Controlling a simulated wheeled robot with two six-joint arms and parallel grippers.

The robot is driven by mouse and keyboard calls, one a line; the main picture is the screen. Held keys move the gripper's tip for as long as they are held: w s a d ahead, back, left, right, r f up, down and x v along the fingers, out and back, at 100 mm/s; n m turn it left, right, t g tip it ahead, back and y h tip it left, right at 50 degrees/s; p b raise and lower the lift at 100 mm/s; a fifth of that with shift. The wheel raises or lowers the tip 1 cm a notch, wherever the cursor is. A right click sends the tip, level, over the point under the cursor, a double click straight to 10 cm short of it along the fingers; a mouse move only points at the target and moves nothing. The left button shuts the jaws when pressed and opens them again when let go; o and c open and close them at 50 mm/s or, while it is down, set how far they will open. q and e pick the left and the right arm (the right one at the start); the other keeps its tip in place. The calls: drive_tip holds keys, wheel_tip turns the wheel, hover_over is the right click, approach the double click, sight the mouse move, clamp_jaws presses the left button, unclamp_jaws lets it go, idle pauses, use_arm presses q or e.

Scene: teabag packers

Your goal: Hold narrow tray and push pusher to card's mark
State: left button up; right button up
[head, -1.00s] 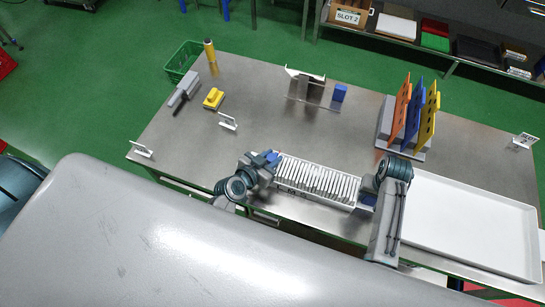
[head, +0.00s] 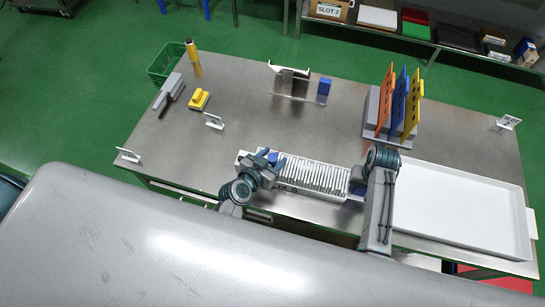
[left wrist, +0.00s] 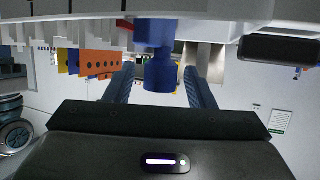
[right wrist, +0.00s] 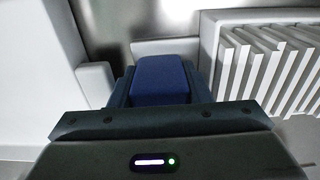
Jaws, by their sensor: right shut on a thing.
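The narrow tray (head: 312,191) lies along the table's front, holding a row of upright white teabags (head: 318,176), also seen in the right wrist view (right wrist: 272,60). Dark marks show on its front; I cannot read them. My right gripper (head: 357,186) is shut on the blue block (right wrist: 160,80) at the tray's right end. My left gripper (head: 270,159) is over the tray's left end. In the left wrist view, its fingers stand apart with gaps on both sides of a blue knob (left wrist: 160,70), apparently the pusher's. The pusher's lower part is hidden.
A large white tray (head: 525,215) lies to the right of the right arm. Behind stand a rack with orange, blue and yellow boards (head: 400,105), a blue block (head: 324,86) and a metal stand (head: 290,82). The middle of the table is clear.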

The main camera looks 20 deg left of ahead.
use_arm(q)
drive_tip(key=v, duration=1.2)
